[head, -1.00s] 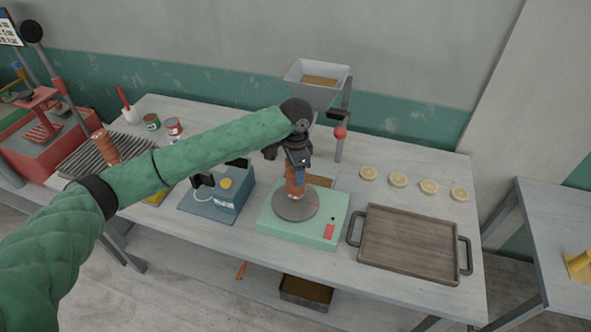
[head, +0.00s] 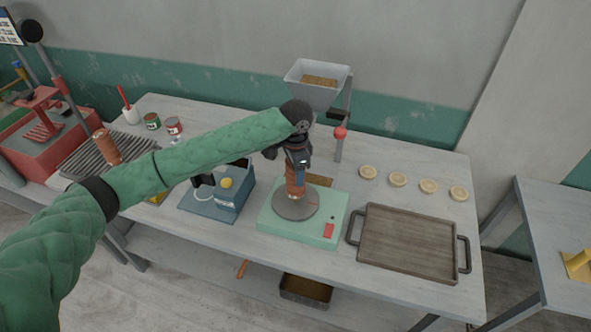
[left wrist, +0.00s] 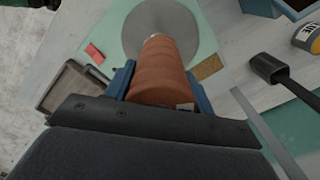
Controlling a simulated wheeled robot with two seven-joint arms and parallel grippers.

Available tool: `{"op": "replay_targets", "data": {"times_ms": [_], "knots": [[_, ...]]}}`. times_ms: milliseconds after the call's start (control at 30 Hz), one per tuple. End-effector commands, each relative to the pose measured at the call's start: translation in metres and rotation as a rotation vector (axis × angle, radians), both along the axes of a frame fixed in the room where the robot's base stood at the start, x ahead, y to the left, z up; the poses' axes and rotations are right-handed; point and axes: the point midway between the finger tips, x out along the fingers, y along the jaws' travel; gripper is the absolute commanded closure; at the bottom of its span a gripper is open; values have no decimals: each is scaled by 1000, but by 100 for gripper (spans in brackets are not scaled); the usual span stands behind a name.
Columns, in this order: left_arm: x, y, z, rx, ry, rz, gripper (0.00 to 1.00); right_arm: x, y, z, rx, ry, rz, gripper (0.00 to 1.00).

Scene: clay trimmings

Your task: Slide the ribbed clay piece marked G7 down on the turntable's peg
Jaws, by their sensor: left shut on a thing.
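A ribbed, brown-orange clay piece (head: 294,184) stands upright over the turntable's grey disc (head: 308,206), near its middle. My left gripper (head: 296,168) is shut on it from above. In the left wrist view the clay piece (left wrist: 160,72) sits between the blue fingers, its far end over the disc (left wrist: 150,22). A small pale tip shows at that end; I cannot tell if it is the peg. Whether the piece touches the disc is also unclear. No G7 mark is readable. The turntable's base (head: 280,228) is mint green with a red switch. My right gripper is not in view.
A wooden tray (head: 408,208) with dark handles lies right of the turntable. A blue box device (head: 228,195) stands left. A hopper (head: 318,88) stands behind, and several pale round discs (head: 398,180) lie at right.

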Motion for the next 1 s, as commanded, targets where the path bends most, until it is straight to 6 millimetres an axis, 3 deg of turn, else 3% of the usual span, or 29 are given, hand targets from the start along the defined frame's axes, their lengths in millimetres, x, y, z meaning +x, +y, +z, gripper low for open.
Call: {"op": "replay_targets", "data": {"times_ms": [567, 600, 700, 1000], "knots": [[0, 0, -10, -1, -1, 0, 88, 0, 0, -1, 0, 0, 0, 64], [0, 0, -10, -1, -1, 0, 40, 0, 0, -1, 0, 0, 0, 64], [0, 0, -10, 0, -1, 0, 21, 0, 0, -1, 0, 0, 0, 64], [0, 0, -12, 1, 1, 0, 21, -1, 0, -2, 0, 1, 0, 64]]}}
